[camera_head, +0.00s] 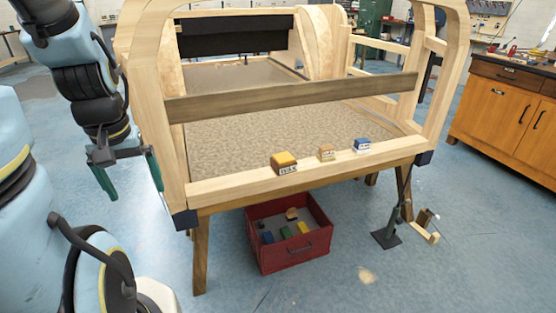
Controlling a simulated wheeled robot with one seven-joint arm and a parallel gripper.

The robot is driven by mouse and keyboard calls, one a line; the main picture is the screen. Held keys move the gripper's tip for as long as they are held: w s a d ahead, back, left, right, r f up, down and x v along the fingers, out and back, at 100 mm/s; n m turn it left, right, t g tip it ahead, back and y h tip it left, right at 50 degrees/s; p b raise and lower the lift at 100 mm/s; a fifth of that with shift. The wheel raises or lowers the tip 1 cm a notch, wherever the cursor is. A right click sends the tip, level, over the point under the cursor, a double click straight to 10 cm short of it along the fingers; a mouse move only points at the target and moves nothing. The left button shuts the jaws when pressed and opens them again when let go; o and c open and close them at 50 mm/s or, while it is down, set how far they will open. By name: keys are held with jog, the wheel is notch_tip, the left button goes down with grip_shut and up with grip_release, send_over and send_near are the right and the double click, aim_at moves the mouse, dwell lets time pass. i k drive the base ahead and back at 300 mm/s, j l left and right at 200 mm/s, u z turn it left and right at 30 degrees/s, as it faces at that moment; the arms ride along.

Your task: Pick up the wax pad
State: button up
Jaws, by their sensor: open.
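Three small blocks sit in a row on the front wooden beam of the bodyframe: a yellow-topped block with a dark, lettered front (284,162), a smaller tan block (326,153), and a blue and white block (362,145). The labels are too small to read, so I cannot tell which one is the wax pad. My gripper (130,181) hangs at the left, beside the front left post. Its two green fingers point down and are wide apart, with nothing seen between them. It is left of all three blocks and apart from them.
The wooden bodyframe (240,187) stands on trestle legs, with a dark slat (300,97) crossing above the beam behind the blocks. A red crate (293,255) with several small items is on the floor below. A green stand (387,237) is at right; a wooden cabinet (500,108) is farther right.

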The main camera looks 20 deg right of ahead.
aim_at(325, 153)
jog(key=z, duration=1.15)
jog(key=l+u, duration=0.1)
jog(key=u, duration=0.3)
jog(key=i+l+u, duration=0.1)
jog(key=u, duration=0.25)
jog(key=l+u, duration=0.15)
jog(key=u, duration=0.25)
jog(key=l+u, duration=0.35)
jog(key=l, duration=0.5)
jog(key=l+u, duration=0.35)
jog(key=l, duration=0.8)
jog(key=k+l, duration=0.15)
jog(key=l, duration=0.15)
